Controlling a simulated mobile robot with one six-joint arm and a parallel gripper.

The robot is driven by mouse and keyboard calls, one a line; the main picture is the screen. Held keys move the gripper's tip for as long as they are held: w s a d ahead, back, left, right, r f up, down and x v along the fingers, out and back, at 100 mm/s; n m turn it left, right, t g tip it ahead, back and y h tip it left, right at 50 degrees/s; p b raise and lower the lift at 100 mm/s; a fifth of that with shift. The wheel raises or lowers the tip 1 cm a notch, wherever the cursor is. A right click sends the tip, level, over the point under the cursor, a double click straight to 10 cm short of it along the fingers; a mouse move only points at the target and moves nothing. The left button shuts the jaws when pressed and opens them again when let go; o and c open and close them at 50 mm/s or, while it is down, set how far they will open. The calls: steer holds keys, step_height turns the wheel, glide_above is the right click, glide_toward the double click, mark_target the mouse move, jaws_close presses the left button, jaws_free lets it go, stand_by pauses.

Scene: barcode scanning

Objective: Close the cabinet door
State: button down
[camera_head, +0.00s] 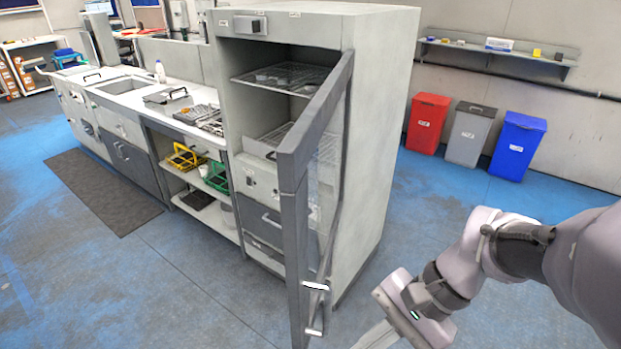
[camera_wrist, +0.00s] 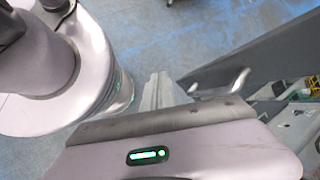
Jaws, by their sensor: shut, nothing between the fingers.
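The cabinet (camera_head: 375,130) is tall and grey, and its front is open with wire shelves showing inside. Its door (camera_head: 293,240) has a grey frame and a clear pane, and stands swung well out towards me. A metal handle (camera_head: 318,308) is low on the door's free edge. My gripper (camera_head: 372,340) is shut and empty, low to the right of the door, on the handle side. In the wrist view the shut fingers (camera_wrist: 157,92) point towards the floor, left of the handle (camera_wrist: 234,83) and door frame (camera_wrist: 262,55). A gap shows between fingers and handle.
A counter with a sink (camera_head: 122,86) and open lower shelves runs left from the cabinet. Red (camera_head: 427,122), grey (camera_head: 469,133) and blue (camera_head: 517,146) bins stand by the back wall. The blue floor (camera_head: 190,290) in front and right of the cabinet is clear.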

steer(key=w+d+m+t+y+p, duration=0.2)
steer(key=w+d+m+y+p, duration=0.1)
steer(key=w+m+y, duration=0.35)
steer(key=m+t+y, duration=0.4)
steer(key=m, duration=0.1)
glide_toward(308, 277)
steer(key=b+x, duration=0.1)
steer(key=x, duration=0.5)
steer(key=shift+a+b, duration=0.3)
steer(key=shift+b, duration=0.1)
steer(key=shift+a, duration=0.1)
